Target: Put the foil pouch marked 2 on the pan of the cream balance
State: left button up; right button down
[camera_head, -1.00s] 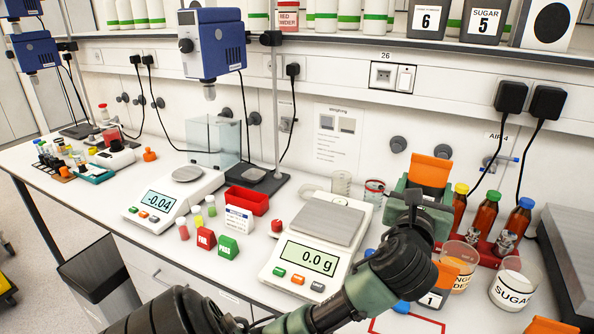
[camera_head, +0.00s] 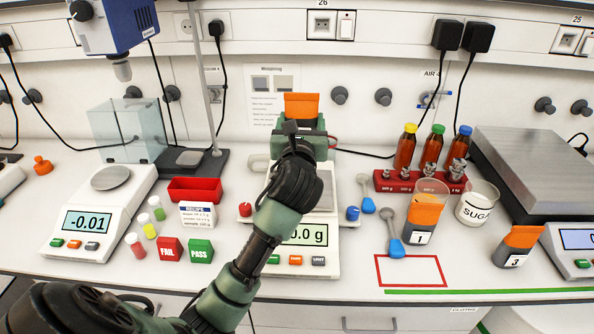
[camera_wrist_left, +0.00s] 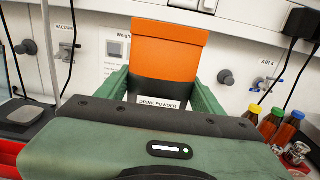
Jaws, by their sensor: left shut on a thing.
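My left gripper (camera_head: 301,132) is shut on an orange-topped foil pouch (camera_head: 301,105), held upright. In the left wrist view the pouch (camera_wrist_left: 168,58) is between the green fingers; its label reads "DRINK POWDER", and its number is hidden. The cream balance (camera_head: 272,258) stands in the middle of the bench, its display partly covered by my left arm. Its grey pan (camera_head: 325,197) shows beside the arm. In the picture the pouch appears above and behind the pan; its height over it is unclear. My right gripper is not in view.
A white balance (camera_head: 75,245) reading -0.01 is at left. Pouch 1 (camera_head: 421,226) and pouch 3 (camera_head: 515,246) stand at right near a red outlined rectangle (camera_head: 411,284). A red bottle rack (camera_head: 392,184), a sugar beaker (camera_head: 478,205) and blue scoops (camera_head: 395,247) are nearby.

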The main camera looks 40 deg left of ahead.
pick_arm(q)
jog(key=f+b, duration=0.1)
jog(key=f, duration=1.2)
jog(key=shift+a, duration=0.2)
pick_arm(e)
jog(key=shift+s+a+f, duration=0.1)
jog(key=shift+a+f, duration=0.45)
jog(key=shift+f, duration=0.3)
pick_arm(q)
jog(key=shift+f+b, duration=0.15)
jog(key=shift+b, duration=0.15)
jog(key=o, duration=1.7)
jog(key=shift+s, duration=0.1)
jog(key=shift+c, duration=0.2)
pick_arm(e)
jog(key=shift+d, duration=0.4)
